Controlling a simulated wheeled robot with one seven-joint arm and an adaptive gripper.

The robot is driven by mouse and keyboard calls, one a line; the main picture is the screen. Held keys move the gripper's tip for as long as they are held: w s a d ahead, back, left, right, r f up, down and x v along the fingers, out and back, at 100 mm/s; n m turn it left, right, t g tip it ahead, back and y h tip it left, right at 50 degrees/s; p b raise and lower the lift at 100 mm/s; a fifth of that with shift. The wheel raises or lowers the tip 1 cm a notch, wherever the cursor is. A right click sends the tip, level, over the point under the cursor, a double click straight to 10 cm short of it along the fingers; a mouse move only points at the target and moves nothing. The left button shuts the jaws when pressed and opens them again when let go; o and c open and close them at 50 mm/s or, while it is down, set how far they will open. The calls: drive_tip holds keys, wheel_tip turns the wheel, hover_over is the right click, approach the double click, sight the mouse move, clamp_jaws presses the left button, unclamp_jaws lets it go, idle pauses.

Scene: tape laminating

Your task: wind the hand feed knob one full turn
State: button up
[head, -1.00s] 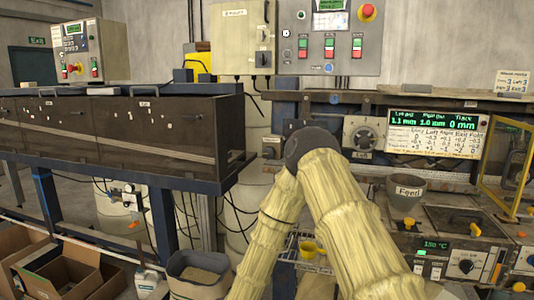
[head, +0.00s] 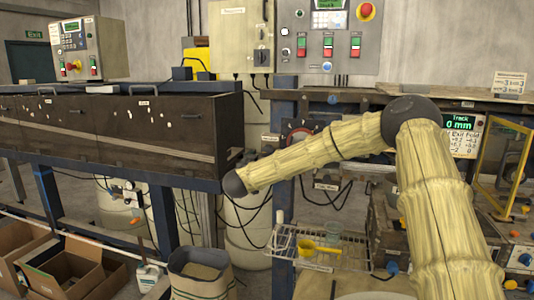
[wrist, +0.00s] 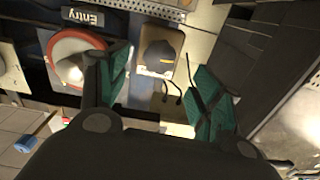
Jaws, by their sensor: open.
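No knob labelled as hand feed can be made out now; the grey part marked Feed in the earlier head view is behind my arm. My gripper (wrist: 157,60) is open and empty in the wrist view, its two teal fingers spread. A black rotary switch (wrist: 160,55) on a beige plate shows between the fingers, apparently beyond them. A red-ringed dial (wrist: 72,60) with a pale centre lies by the left finger, below an Entry label (wrist: 82,16). I cannot tell whether either is touched. A red-rimmed dial (head: 300,130) shows in the head view, where my gripper is hidden.
A wire rack (head: 325,248) with a yellow scoop (head: 315,247) is below my arm. A dark long cabinet (head: 150,130) stands left. A yellow frame (head: 505,165) and a green display (head: 460,122) are at right. Boxes (head: 65,265) and a bin (head: 200,272) stand on the floor.

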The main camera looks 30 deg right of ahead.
sight(268, 151)
drive_tip(key=p+x, duration=0.2)
drive_tip(key=x, duration=0.6)
drive_tip(key=shift+w+d, duration=0.1)
drive_tip(key=shift+w, duration=0.05)
drive_tip(key=c, duration=1)
